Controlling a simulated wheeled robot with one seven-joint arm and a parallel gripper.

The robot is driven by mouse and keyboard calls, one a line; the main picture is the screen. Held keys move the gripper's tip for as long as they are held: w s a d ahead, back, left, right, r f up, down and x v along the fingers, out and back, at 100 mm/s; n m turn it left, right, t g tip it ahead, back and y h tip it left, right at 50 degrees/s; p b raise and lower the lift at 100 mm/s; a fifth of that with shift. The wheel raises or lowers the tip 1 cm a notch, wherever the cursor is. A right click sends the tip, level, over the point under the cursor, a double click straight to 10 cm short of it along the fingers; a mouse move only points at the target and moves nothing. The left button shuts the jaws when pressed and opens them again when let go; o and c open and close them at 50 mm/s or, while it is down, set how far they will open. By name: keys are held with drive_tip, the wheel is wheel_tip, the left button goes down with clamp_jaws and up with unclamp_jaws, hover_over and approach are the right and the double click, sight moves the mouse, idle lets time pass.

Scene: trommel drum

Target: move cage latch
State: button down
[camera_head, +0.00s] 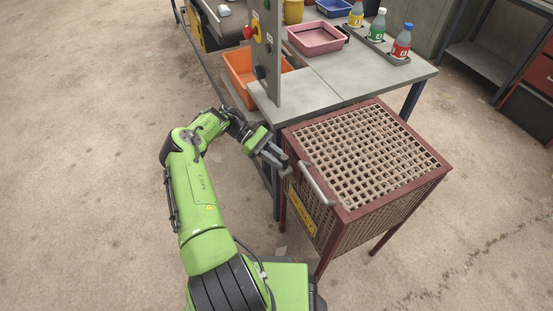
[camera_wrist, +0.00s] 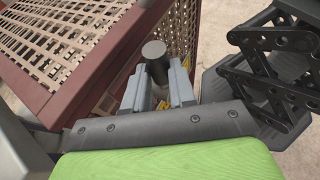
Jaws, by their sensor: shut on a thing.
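The cage (camera_head: 432,172) is a dark red framed box with beige mesh on top and sides, standing on legs at the right of the head view. In the wrist view, its mesh side and red frame (camera_wrist: 84,83) fill the upper left. My gripper (camera_head: 284,163) is at the cage's left side, near its upper corner. The latch's mount is hidden behind the fingers.
A pale handle bar (camera_head: 317,184) runs along the cage's near left top edge, close to my gripper. A yellow label (camera_head: 302,214) is below it. A grey bench (camera_head: 345,78) and upright control post (camera_head: 268,75) stand behind. Open floor lies left.

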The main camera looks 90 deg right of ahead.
drive_tip(key=shift+w+f, duration=0.1)
idle(0.3)
drive_tip(key=c, duration=1.2)
unclamp_jaws()
drive_tip(key=shift+d, duration=0.1)
drive_tip(key=b+v, duration=0.3)
drive_tip(key=v, duration=0.4)
drive_tip(key=shift+w+d, duration=0.15)
drive_tip(key=shift+w, duration=0.05)
